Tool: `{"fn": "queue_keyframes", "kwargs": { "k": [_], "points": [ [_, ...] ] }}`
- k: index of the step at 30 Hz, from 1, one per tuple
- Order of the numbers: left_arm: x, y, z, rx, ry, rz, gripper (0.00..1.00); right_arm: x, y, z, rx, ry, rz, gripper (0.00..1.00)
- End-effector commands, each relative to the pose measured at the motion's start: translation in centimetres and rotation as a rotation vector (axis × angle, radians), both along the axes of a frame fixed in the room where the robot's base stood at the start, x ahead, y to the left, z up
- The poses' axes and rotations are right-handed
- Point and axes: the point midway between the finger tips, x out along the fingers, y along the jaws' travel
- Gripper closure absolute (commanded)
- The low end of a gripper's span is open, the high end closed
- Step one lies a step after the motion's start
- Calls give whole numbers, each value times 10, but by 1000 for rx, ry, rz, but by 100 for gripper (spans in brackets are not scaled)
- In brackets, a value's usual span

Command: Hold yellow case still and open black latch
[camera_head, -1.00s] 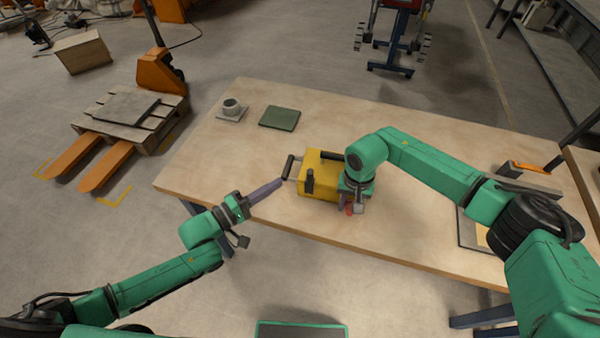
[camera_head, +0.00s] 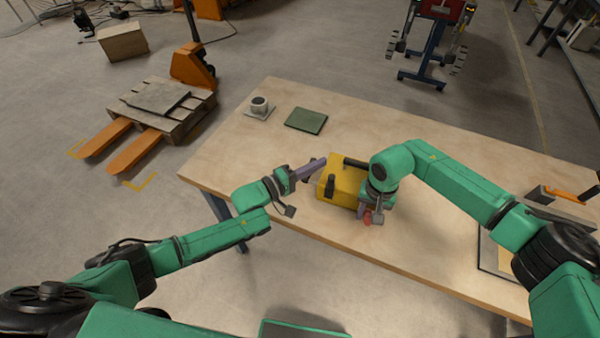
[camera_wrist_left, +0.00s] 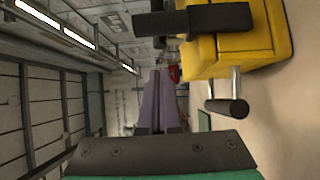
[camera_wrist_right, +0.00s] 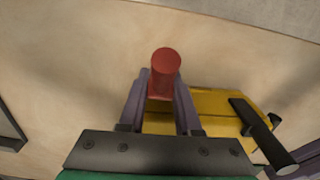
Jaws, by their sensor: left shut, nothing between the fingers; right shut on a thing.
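The yellow case (camera_head: 343,187) sits on the table. An upright black lever (camera_head: 330,185), apparently the latch, is on its near left; it crosses the top of the left wrist view (camera_wrist_left: 205,19). My left gripper (camera_head: 321,162) is shut and empty at the case's left side, partly covering the handle there. That handle, a black cylinder on a metal bracket (camera_wrist_left: 228,107), is right of the left fingers in the left wrist view. My right gripper (camera_wrist_right: 160,82) is shut on a red knob (camera_wrist_right: 165,64) at the case's near right; the knob also shows in the head view (camera_head: 368,217).
The wooden table (camera_head: 235,150) has a cup (camera_head: 259,105) and a dark green pad (camera_head: 306,121) at the back left. A tray with an orange-handled item (camera_head: 570,194) is at the right. A pallet truck (camera_head: 150,110) stands on the floor at left.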

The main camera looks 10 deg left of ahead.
Motion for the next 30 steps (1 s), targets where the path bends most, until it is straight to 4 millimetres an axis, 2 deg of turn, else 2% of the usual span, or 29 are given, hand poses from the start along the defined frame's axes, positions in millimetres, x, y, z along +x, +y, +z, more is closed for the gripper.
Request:
{"fn": "queue_keyframes", "kwargs": {
  "k": [1, 3, 7, 30],
  "points": [
    [-12, -4, -2, -5, 7, -1, 100, 1, 0, 1, 0, -2, -1, 100],
    [-24, -8, -1, -5, 6, 0, 100, 1, 0, 0, 0, -2, -1, 100],
    [-35, -13, -1, -3, 3, 0, 100, 0, 0, 0, 0, -1, -1, 100],
    [-42, -13, -1, -11, -53, -1, 100, 1, 0, 1, 1, -2, -1, 100]
  ]
}}
